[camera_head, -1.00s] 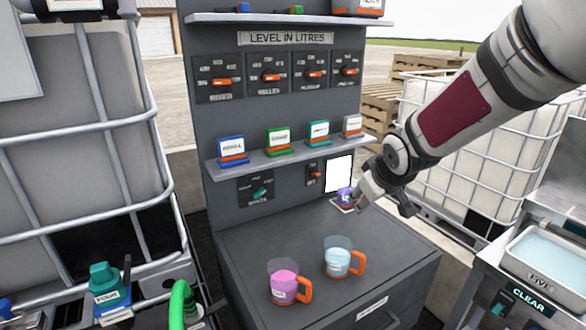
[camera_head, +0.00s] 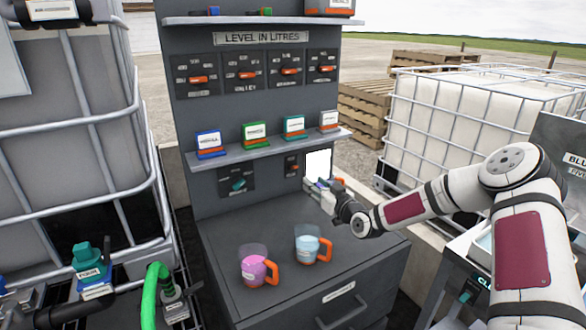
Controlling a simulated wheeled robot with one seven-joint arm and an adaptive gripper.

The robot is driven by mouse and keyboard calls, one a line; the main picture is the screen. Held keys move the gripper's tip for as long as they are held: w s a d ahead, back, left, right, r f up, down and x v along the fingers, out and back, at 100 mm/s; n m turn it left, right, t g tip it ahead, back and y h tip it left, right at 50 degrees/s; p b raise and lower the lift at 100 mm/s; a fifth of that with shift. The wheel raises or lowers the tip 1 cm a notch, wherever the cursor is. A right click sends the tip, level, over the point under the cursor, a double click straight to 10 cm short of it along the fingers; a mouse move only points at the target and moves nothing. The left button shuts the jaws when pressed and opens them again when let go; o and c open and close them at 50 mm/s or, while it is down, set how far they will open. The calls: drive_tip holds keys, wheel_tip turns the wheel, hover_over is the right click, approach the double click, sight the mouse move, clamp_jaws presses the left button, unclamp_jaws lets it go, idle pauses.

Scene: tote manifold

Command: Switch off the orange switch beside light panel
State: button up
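The light panel (camera_head: 318,163) is a bright white rectangle low on the grey cabinet's back wall. The small orange switch (camera_head: 292,168) sits on a dark plate just left of it, its handle tiny in the picture. My gripper (camera_head: 314,186) is in front of the panel's lower edge, to the right of and slightly below the switch. It looks apart from the switch. The fingers are small and overlap a small purple and orange item near the panel, so I cannot tell whether they are open or hold anything.
A plate with a teal knob (camera_head: 238,182) is left of the switch. A shelf (camera_head: 262,150) with several coloured label blocks juts out above. A pink-filled jug (camera_head: 254,266) and a blue-filled jug (camera_head: 308,246) stand on the counter (camera_head: 222,240). The counter's left part is clear.

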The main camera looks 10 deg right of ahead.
sight(297, 167)
drive_tip(key=b+x, duration=0.1)
drive_tip(key=x, duration=1.2)
drive_tip(key=shift+w+r, duration=0.1)
drive_tip(key=shift+w, duration=0.35)
drive_tip(key=shift+d+b, duration=0.1)
drive_tip(key=shift+b, duration=0.25)
clamp_jaws()
